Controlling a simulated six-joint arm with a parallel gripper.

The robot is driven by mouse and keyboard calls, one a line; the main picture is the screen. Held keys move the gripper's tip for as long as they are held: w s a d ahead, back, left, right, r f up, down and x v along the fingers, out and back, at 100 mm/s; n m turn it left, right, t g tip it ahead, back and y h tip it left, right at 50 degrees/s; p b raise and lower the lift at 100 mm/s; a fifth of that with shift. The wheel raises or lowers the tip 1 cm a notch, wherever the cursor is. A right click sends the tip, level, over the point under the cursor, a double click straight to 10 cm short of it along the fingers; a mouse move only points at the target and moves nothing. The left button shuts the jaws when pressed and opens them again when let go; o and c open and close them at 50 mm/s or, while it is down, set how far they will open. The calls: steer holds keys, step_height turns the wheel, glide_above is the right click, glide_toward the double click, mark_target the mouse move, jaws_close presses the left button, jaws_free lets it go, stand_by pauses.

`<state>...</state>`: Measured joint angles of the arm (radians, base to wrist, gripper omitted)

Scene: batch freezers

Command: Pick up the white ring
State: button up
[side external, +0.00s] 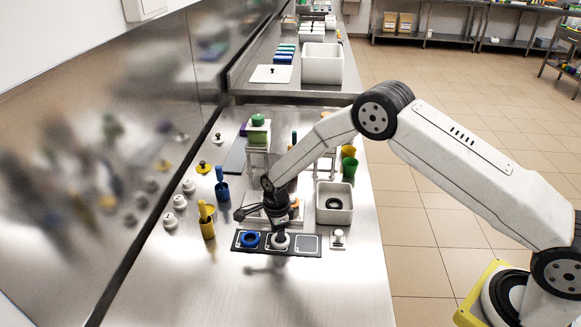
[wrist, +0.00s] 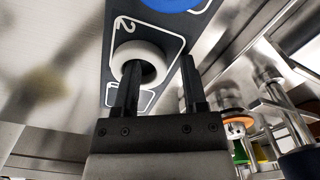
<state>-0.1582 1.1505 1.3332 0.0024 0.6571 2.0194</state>
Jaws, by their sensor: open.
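The white ring (side external: 284,246) lies in the middle square of a black tray (side external: 306,253). It also shows in the wrist view (wrist: 122,57) beside a printed "2". My gripper (side external: 280,231) points down just over the ring and hides part of it. In the wrist view my gripper (wrist: 161,62) is open with nothing held. Its left finger overlaps the ring's hole in the picture, and its right finger is outside the ring's right side. I cannot tell whether either finger touches the ring.
A blue ring (side external: 250,239) lies in the tray's left square; the right square is empty. A white bin (side external: 334,215) with a dark ring stands behind. Left are blue (side external: 222,192) and yellow (side external: 207,229) cups with handles. A small white knobbed piece (side external: 338,238) is to the right. The front counter is clear.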

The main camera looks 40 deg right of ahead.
jaws_close()
steer(key=shift+r, duration=0.2)
steer(key=shift+r, duration=1.4)
steer(key=s+d+r, duration=0.1)
steer(key=s+r, duration=0.8)
steer(key=s, duration=0.5)
steer(key=shift+d+r, duration=0.4)
steer(key=shift+w, duration=0.2)
